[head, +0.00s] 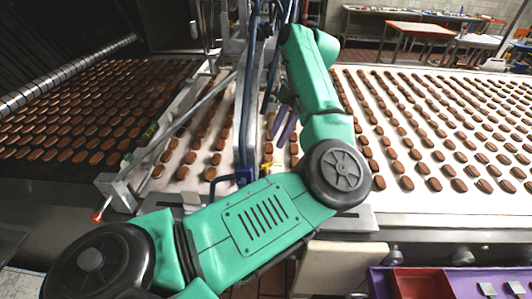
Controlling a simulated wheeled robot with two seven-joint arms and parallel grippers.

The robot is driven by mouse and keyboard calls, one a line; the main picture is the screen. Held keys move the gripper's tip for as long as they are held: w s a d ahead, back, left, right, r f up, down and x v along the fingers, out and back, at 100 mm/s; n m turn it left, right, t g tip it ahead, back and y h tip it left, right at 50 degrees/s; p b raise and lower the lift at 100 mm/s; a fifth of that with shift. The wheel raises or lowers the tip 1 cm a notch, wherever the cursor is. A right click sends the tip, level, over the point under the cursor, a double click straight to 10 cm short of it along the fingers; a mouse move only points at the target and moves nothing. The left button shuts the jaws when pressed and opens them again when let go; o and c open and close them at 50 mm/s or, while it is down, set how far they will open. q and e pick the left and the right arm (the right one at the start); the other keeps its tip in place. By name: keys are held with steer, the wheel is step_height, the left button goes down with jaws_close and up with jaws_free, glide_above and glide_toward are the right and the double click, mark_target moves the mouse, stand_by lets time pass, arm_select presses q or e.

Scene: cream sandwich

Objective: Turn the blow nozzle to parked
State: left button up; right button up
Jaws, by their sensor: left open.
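I cannot tell for sure which part is the blow nozzle. A dark blue upright pipe frame (248,110) stands over the belt at the middle, with small yellow parts (267,166) low beside it. My left arm comes in from the lower left, bends at the middle and reaches up and away. My left gripper (284,124) seems to be the pair of purple fingers just right of the blue frame; they are open, with nothing seen between them. I cannot tell whether they touch the frame. My right gripper is not in view.
Rows of brown biscuits cover the white belt (356,77) at right and the dark belt at left. A long grey rod (190,118) runs to a red-tipped end (97,216). A purple tray (380,285) with a red bin (422,284) is at lower right.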

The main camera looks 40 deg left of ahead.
mark_target(266, 162)
arm_select(q)
steer(key=x, duration=0.7)
steer(key=shift+s+d+b, duration=0.2)
steer(key=shift+s+b, duration=0.1)
steer(key=shift+b, duration=0.1)
steer(key=shift+f, duration=0.1)
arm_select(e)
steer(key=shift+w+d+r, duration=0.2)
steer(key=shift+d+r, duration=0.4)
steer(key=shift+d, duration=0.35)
arm_select(q)
steer(key=shift+d, duration=0.1)
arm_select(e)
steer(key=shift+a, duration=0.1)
